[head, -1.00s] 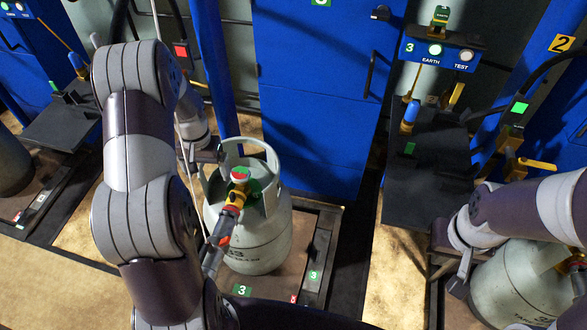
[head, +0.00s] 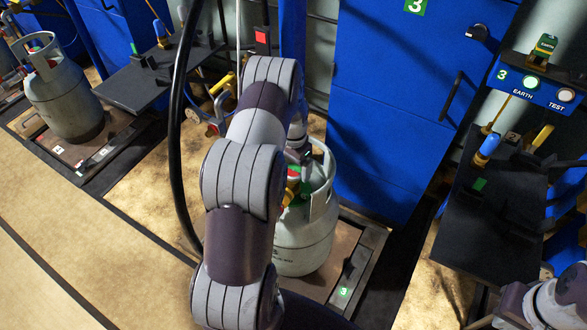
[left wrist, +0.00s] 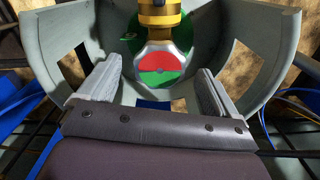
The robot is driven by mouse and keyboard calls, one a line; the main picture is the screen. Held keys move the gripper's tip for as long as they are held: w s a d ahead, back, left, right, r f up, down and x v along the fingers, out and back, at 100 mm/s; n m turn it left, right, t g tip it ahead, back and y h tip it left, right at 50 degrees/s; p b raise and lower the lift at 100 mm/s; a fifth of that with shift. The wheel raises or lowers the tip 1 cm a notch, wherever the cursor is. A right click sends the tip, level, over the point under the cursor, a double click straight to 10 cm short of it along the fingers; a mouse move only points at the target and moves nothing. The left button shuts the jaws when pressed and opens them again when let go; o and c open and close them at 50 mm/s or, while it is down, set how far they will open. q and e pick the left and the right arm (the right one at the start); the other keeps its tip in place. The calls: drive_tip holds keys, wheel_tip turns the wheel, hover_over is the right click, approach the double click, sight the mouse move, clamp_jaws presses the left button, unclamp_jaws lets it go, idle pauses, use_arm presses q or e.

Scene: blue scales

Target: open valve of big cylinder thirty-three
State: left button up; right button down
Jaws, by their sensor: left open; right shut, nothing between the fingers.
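The grey cylinder (head: 303,248) stands upright in the middle of the head view, partly hidden by my left arm. The text on its body is too small to read now. Its valve knob (left wrist: 166,76), with a red and green face, sits inside the collar (left wrist: 262,35) in the left wrist view, below a yellow brass fitting (left wrist: 158,16). My left gripper (left wrist: 159,84) is open, its fingers to either side of the knob; I cannot tell whether they touch it. In the head view my left gripper is mostly hidden near the collar. My right gripper is out of view.
A second grey cylinder (head: 62,95) stands at the far left. A blue cabinet (head: 395,130) is behind the near cylinder. A black shelf (head: 485,205) and an EARTH/TEST panel (head: 535,85) are at right. A black hose (head: 178,125) hangs left of my arm. Floor is clear at lower left.

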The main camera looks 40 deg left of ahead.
use_arm(q)
drive_tip(key=shift+f, duration=0.45)
drive_tip(key=c, duration=1)
drive_tip(key=shift+c, duration=0.2)
